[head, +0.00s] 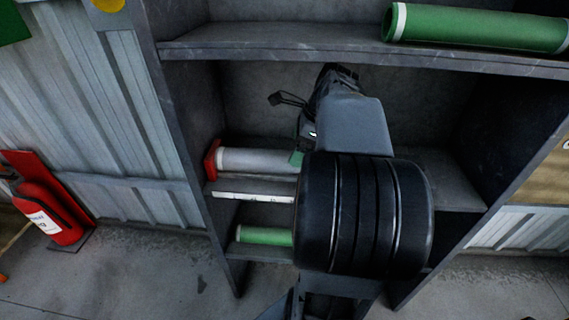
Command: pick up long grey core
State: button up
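A grey core (258,161) lies on its side on the middle shelf of a dark shelf unit. Its left end is at a red piece (212,160). Its right part runs behind my arm, so its full length is hidden. A small green patch (296,158) shows at that right part, beside my arm. My gripper (318,108) is partly visible at the far end of my arm, above and right of the visible grey core. My own arm hides most of it, and its fingers cannot be made out clearly. No core is seen in it.
A green core (480,29) with a white end band lies on the upper shelf (300,46). Another green core (264,236) lies on the lower shelf. A white label strip (254,197) marks the middle shelf edge. A red fire extinguisher (52,212) stands at left. The floor (130,270) at front left is clear.

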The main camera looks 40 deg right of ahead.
aim_at(288, 153)
jog(key=shift+w+a, duration=0.25)
jog(key=shift+w, duration=0.05)
jog(key=shift+w+a+b+x, duration=0.1)
jog(key=shift+b+x, duration=0.4)
jog(key=shift+x, duration=0.85)
jog(key=shift+w+a+b+x, duration=0.1)
jog(key=shift+b+x, duration=0.35)
jog(key=shift+x, duration=0.9)
jog(key=shift+r, duration=0.2)
jog(key=c, duration=1.4)
